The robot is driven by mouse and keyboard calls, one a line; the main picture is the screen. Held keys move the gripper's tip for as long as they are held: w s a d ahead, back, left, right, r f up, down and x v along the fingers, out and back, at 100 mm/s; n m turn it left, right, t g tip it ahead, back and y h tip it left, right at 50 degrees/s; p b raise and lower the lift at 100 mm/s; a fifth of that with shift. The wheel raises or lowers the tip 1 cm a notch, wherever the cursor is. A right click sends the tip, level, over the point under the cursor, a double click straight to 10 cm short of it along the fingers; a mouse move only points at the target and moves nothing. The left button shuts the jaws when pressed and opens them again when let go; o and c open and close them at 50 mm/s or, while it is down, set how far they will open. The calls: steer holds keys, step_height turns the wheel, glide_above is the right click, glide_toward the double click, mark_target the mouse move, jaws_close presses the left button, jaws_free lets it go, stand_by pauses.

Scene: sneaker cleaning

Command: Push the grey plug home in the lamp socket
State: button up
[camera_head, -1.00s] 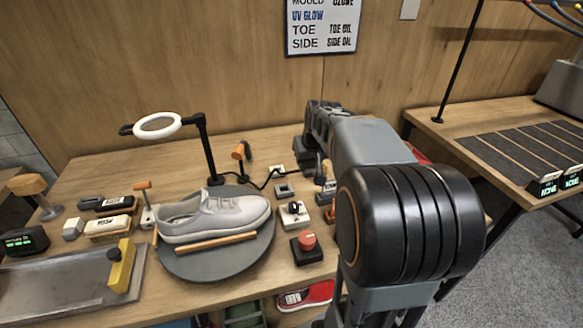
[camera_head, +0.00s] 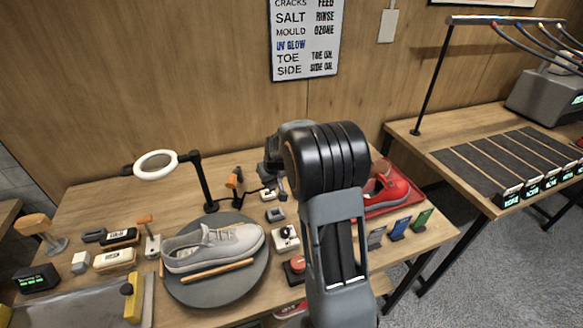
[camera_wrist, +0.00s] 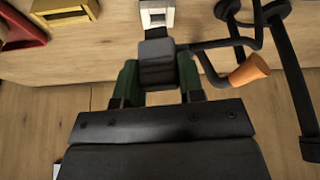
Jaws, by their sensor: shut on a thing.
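My gripper (camera_wrist: 159,78) is shut on the dark grey plug (camera_wrist: 158,52), which sits between its two green-sided fingers in the wrist view. The pale lamp socket (camera_wrist: 157,14) lies straight beyond the plug at the top edge of that view. A dark part lies between plug and socket; I cannot tell whether the plug has entered it. A black cable (camera_wrist: 215,43) runs off to the right. In the head view my gripper (camera_head: 275,180) is at the back of the table, partly behind my arm, just above the small pale socket (camera_head: 267,195). The plug is not clear there.
The ring lamp (camera_head: 156,165) on its black stand is left of my gripper. An orange-handled tool (camera_wrist: 249,71) stands close on the right in the wrist view. The grey sneaker (camera_head: 214,247) lies on a round turntable (camera_head: 250,280); a red shoe (camera_head: 388,187) is at right.

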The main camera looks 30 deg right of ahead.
steer(key=w+m, duration=0.1)
steer(key=w, duration=0.5)
steer(key=shift+d+m+h, duration=0.3)
steer(key=shift+m, duration=0.1)
steer(key=shift+d, duration=0.15)
steer(key=shift+f, duration=0.1)
steer(key=shift+f, duration=0.1)
steer(key=shift+f+b, duration=2.35)
steer(key=shift+f, duration=0.45)
steer(key=shift+f+b, duration=1.3)
steer(key=shift+b, duration=0.1)
